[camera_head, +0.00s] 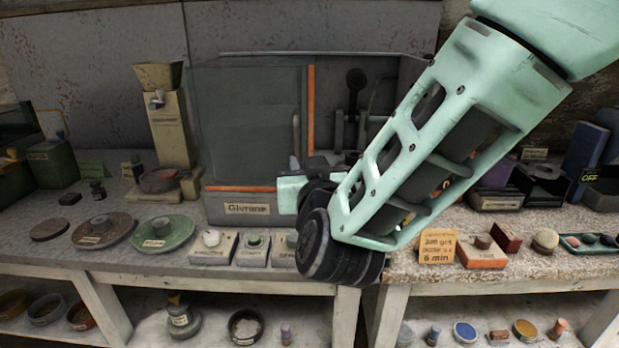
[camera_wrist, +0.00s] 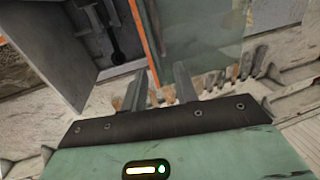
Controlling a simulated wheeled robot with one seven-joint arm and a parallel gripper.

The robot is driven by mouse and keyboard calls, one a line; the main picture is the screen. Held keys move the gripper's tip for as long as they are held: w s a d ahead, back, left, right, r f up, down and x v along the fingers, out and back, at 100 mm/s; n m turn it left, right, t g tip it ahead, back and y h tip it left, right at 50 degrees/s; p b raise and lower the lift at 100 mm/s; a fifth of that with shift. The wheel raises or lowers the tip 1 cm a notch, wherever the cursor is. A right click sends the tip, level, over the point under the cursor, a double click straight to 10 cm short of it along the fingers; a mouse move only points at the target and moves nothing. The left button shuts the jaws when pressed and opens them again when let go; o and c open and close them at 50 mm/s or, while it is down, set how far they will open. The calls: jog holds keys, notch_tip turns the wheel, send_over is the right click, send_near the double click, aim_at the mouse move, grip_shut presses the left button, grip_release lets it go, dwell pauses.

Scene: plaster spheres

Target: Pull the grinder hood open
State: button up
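The grinder hood (camera_head: 245,120) is a dark, see-through panel with orange edging on the cabinet labelled "Givrane". Its panel covers the left part, and the right part of the interior shows uncovered. A pale upright handle (camera_head: 296,134) sits near its right orange edge. The panel (camera_wrist: 205,35) and its orange edge (camera_wrist: 145,42) show in the wrist view, beyond my fingers. My gripper (camera_wrist: 160,78) is open, its two fingers apart with nothing clearly held. In the head view my green hand (camera_head: 290,194) is low in front of the panel's right edge; contact cannot be told.
A grinder-like machine with a hopper (camera_head: 172,125) stands to the left. Round dishes (camera_head: 163,232) and small labelled blocks (camera_head: 212,246) line the bench front. A yellow sign (camera_head: 437,246) stands at right. Dark tools (camera_head: 355,85) are inside the cabinet.

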jog(key=shift+s+d, duration=0.2)
jog(key=shift+s, duration=0.8)
jog(key=s+d+f+n+g+y, duration=0.1)
jog(key=s+f+n+g+y, duration=0.15)
jog(key=s+g, duration=0.3)
jog(key=s+f+n+g+y, duration=0.1)
jog(key=s+f+n+g, duration=0.1)
jog(key=s+f+g, duration=0.3)
jog(key=s+d+f+g+h+p, duration=0.1)
jog(key=s+d+g+h, duration=0.5)
jog(key=s+d, duration=0.8)
jog(key=shift+s+d+f+n+g, duration=0.45)
jog(key=shift+f+g, duration=0.1)
jog(key=shift+f, duration=0.1)
